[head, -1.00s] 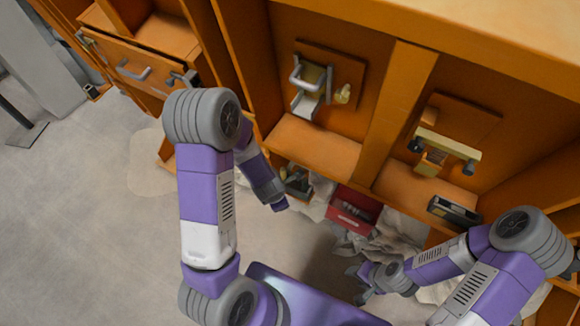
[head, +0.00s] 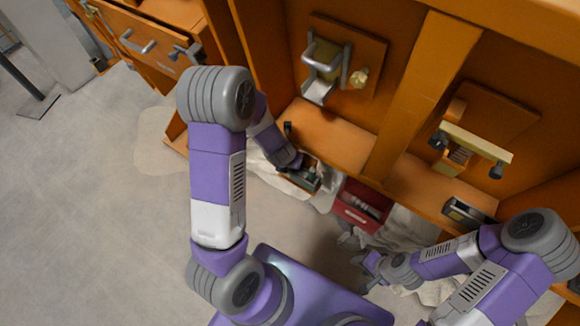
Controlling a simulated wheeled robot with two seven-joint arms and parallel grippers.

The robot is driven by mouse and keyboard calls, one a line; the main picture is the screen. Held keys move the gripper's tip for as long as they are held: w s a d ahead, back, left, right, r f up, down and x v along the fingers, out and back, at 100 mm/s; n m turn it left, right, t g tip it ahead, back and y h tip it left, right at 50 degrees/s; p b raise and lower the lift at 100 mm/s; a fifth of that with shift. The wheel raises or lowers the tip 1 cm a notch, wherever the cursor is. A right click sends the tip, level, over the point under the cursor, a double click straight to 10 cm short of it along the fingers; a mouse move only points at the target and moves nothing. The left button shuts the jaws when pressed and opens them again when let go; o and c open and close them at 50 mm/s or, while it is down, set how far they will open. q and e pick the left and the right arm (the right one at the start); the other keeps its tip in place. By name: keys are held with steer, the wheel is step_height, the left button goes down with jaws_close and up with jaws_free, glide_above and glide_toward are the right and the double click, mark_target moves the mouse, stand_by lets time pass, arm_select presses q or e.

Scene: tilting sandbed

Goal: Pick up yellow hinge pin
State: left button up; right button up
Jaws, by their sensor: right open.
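I cannot clearly make out a yellow hinge pin. A small pale-yellow piece (head: 360,78) sits beside the metal latch on the left wooden panel; I cannot tell if it is the pin. A long yellow bar (head: 477,142) is on the right panel's fitting. My left arm reaches to the cabinet's lower edge, its end over a small open box (head: 312,187) of dark parts; its fingers are not clear there. My right gripper (head: 357,262) is open and seems empty, low in front of the cabinet, left of and below its wrist.
A red box (head: 362,203) with grey parts stands on the crumpled pale sheet (head: 400,232) below the cabinet. An orange divider (head: 413,98) separates the two bays. A dark metal piece (head: 466,212) lies on the right ledge. The grey floor (head: 100,235) at left is clear.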

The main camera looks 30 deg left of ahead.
arm_select(q)
steer(key=shift+w+f, duration=0.15)
steer(key=shift+f, duration=0.1)
steer(key=shift+r, duration=0.1)
jaws_close()
steer(key=shift+r, duration=0.1)
